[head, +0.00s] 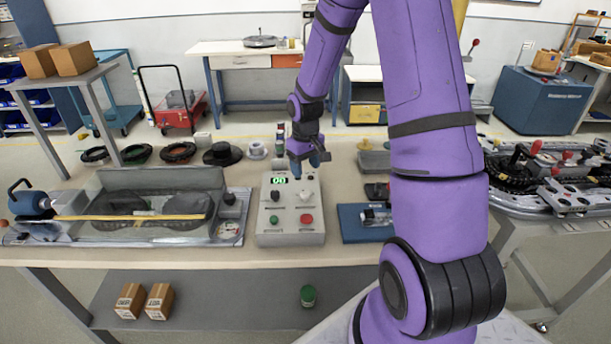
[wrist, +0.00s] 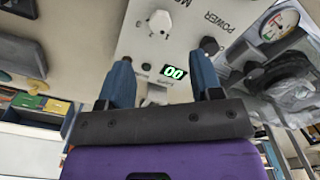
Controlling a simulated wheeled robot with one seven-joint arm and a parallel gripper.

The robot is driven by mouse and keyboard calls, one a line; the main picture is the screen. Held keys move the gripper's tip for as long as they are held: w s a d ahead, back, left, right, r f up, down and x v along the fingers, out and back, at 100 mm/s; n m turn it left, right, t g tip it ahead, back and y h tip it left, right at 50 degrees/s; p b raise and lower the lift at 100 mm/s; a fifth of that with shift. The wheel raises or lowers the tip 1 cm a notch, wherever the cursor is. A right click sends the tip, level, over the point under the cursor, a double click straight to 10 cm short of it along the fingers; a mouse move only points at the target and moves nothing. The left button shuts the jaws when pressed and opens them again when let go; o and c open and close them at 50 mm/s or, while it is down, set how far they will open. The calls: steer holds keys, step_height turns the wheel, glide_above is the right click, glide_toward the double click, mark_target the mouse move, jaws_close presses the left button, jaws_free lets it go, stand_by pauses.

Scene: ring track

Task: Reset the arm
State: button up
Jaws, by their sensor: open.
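My purple arm reaches over the workbench in the head view. My gripper (head: 309,160) hangs above the back of a grey control box (head: 288,231). The box has a green display (head: 280,180), a dark knob, a white knob, a green button and a red button (head: 306,219). In the wrist view my gripper (wrist: 166,84) is open, its two blue fingers apart with nothing held between them. The display (wrist: 174,73) there reads 00, near a white knob (wrist: 159,22). I cannot tell whether a fingertip touches the box.
A grey fixture with a clear cover (head: 140,215) stands left of the box. A blue tray (head: 352,225) lies to its right. Several dark rings (head: 178,152) and small parts line the bench's back. A ring track (head: 560,180) stands at the far right.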

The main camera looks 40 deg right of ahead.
steer(key=shift+r, duration=0.3)
stand_by(0.4)
steer(key=s+a+r+t+h, duration=0.1)
steer(key=s+a+r, duration=0.3)
steer(key=r, duration=0.6)
steer(key=s+a+r+t, duration=0.1)
steer(key=s+a+r, duration=0.3)
steer(key=r, duration=0.6)
steer(key=s+a+r+t, duration=0.1)
steer(key=s+r, duration=0.3)
steer(key=s, duration=0.5)
steer(key=s+a+r+t+y, duration=0.1)
steer(key=s+a+r, duration=0.3)
steer(key=s, duration=0.5)
steer(key=shift+s+r+m+t, duration=0.2)
steer(key=shift+r+m+t, duration=0.1)
steer(key=shift+r+t, duration=0.4)
